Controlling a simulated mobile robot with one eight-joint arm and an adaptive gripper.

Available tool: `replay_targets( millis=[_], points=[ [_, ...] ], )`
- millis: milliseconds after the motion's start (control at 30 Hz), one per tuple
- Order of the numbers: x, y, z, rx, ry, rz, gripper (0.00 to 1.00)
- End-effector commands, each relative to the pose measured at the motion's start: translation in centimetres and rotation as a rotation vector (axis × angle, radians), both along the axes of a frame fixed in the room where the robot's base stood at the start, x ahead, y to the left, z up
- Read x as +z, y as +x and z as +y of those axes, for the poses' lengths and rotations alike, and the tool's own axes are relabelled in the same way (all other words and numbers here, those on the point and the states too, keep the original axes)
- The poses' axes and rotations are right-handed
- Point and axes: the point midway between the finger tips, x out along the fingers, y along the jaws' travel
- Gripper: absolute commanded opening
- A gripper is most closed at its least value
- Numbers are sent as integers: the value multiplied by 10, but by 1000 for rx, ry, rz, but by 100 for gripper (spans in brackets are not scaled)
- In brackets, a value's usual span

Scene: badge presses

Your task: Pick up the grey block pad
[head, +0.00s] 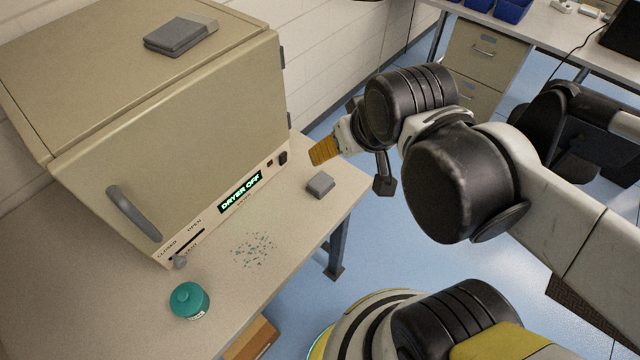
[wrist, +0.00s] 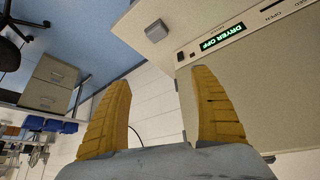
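The grey block pad (head: 320,185) is a small block with rounded edges. It lies on the bench top to the right of the dryer, near the bench's right edge. It also shows in the wrist view (wrist: 156,31), beyond the fingertips near the top of the picture. My gripper (head: 322,151) has yellow ribbed fingers and is close to the dryer's right front corner, above the bench. In the wrist view my gripper (wrist: 162,78) has its two fingers spread wide with nothing between them. The pad is apart from the fingers.
A beige dryer (head: 165,150) with a "DRYER OFF" display and a handle stands on the bench (head: 225,315). Grey folded cloth (head: 178,36) lies on top. A teal jar (head: 189,301) and scattered teal bits (head: 254,250) are in front. Blue floor lies to the right.

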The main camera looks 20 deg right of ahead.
Motion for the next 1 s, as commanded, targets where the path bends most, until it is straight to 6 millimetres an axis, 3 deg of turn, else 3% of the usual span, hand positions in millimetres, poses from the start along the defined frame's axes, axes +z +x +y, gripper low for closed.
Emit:
replay_targets(
  millis=[267,500,700,1000],
  points=[
    [-34,57,-3,149,-77,211,83],
    [-98,100,-6,301,-118,401,83],
    [-151,118,-8,402,-129,516,83],
    [-186,121,-8,445,-130,562,83]
  ],
)
